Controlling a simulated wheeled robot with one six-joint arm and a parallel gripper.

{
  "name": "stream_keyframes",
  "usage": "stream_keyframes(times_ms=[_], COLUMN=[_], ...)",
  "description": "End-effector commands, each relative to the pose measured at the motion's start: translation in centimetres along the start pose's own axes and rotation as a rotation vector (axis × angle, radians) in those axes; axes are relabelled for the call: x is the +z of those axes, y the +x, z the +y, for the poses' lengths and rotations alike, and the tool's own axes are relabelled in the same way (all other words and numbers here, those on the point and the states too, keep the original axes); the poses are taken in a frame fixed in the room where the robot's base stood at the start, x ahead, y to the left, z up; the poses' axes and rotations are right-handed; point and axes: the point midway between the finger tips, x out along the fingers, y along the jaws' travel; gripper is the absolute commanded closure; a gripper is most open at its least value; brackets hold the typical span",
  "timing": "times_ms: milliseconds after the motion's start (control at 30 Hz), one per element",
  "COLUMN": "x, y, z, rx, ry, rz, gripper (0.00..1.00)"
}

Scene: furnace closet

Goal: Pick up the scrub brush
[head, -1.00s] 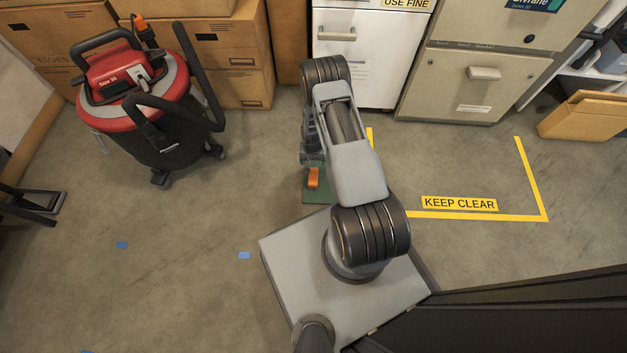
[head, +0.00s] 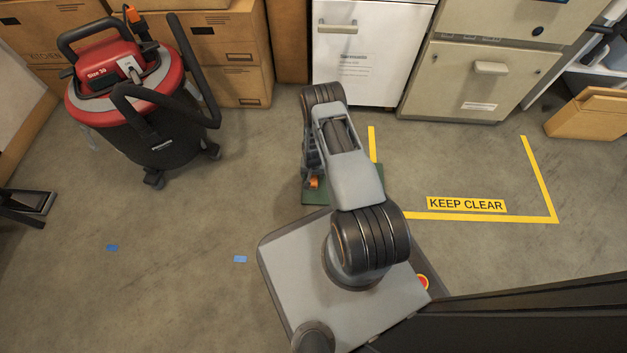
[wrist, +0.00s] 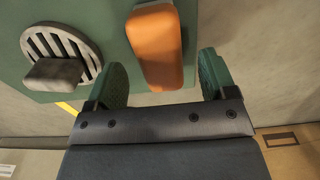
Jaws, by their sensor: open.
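An orange, rounded oblong piece, which I take to be the scrub brush (wrist: 157,48), lies over a green panel or mat (wrist: 98,12) in the wrist view. Its orange end also shows in the head view (head: 314,183), mostly covered by my arm. No bristles are visible. My gripper (wrist: 163,62) is open, with one green-padded finger on each side of the orange piece's near end. Gaps show on both sides, and I cannot tell whether the fingers are level with it.
A round slotted grey grate (wrist: 62,48) with a grey-brown block (wrist: 54,73) over it is left of the orange piece. A red and black shop vacuum (head: 145,100) stands at left. Cabinets and boxes line the back. Floor inside the yellow KEEP CLEAR marking (head: 466,205) is bare.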

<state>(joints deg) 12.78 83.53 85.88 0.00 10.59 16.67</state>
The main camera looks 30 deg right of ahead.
Motion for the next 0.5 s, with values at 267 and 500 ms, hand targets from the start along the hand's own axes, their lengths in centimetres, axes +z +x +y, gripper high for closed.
stream_keyframes(times_ms=[267,500], x=[-0.05,-0.03], y=[2.14,2.08], z=[0.01,0.01], rx=[0.0,0.0], ry=[0.0,0.0], rz=[0.001,0.0], gripper=[0.22,0.35])
